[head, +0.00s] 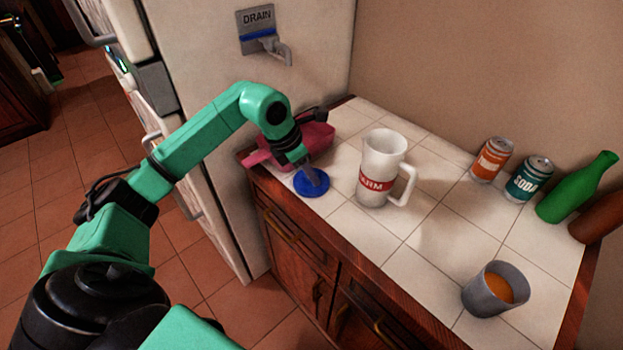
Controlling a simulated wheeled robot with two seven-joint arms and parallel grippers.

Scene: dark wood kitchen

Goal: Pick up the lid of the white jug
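The white jug (381,160) stands upright on the tiled counter, with its handle to the right and a red band with white letters. Its top looks uncovered. A round blue lid (311,188) lies on the counter to the left of the jug, near the front edge. My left gripper (310,174) points down over the middle of the lid, and its tips hide that part. I cannot tell whether the fingers are closed on the lid. My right gripper is out of view.
A pink object (262,158) lies behind my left gripper. An orange can (491,160), a teal soda can (530,178), a green bottle (577,190) and a brown bottle (598,219) are along the wall. A grey cup (494,290) stands front right. The counter's middle is clear.

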